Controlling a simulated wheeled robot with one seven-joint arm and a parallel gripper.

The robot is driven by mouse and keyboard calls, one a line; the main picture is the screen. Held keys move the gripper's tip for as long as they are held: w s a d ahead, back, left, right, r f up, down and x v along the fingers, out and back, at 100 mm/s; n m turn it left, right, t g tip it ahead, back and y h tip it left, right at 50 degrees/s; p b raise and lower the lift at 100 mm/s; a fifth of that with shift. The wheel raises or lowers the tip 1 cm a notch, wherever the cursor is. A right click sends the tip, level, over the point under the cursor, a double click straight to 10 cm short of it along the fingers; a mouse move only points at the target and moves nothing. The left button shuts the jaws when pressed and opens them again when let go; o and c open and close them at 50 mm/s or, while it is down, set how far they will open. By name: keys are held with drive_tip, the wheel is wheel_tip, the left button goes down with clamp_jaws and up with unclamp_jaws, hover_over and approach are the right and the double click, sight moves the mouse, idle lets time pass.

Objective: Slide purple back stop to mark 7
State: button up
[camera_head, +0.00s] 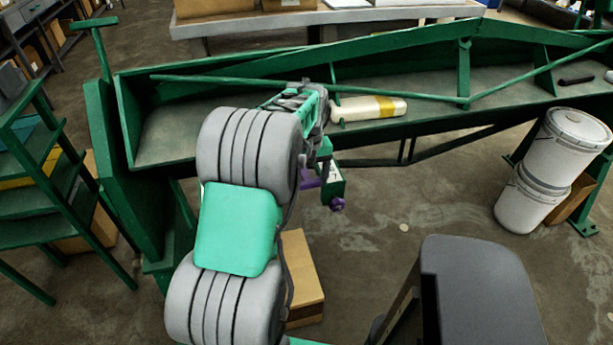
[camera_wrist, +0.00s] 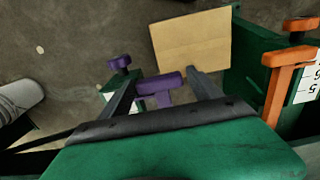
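The purple back stop (camera_wrist: 158,84) shows in the wrist view as a T-shaped handle, with a purple knob (camera_wrist: 119,63) on its far left side. My gripper (camera_wrist: 160,76) is open, its two dark fingers on either side of the handle; I see no clear grip on it. In the head view the purple stop (camera_head: 309,181) is mostly hidden by my arm, at the front side of the green brake, and its knob (camera_head: 337,204) sticks out. A white number scale (camera_wrist: 308,84) shows at the right of the wrist view; mark 7 is not readable.
An orange stop (camera_wrist: 288,57) stands right of the purple one in the wrist view. A cardboard box (camera_wrist: 192,45) lies on the floor below. A pale bottle (camera_head: 370,108) lies on the brake bed. White buckets (camera_head: 568,140) stand at the right, green shelves (camera_head: 40,190) at the left.

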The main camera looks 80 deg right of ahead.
drive_tip(key=shift+o, duration=1.4)
drive_tip(key=shift+d, duration=0.1)
drive_tip(key=shift+r, duration=0.1)
wheel_tip(320, 180, up, 8)
drive_tip(key=shift+f, duration=0.15)
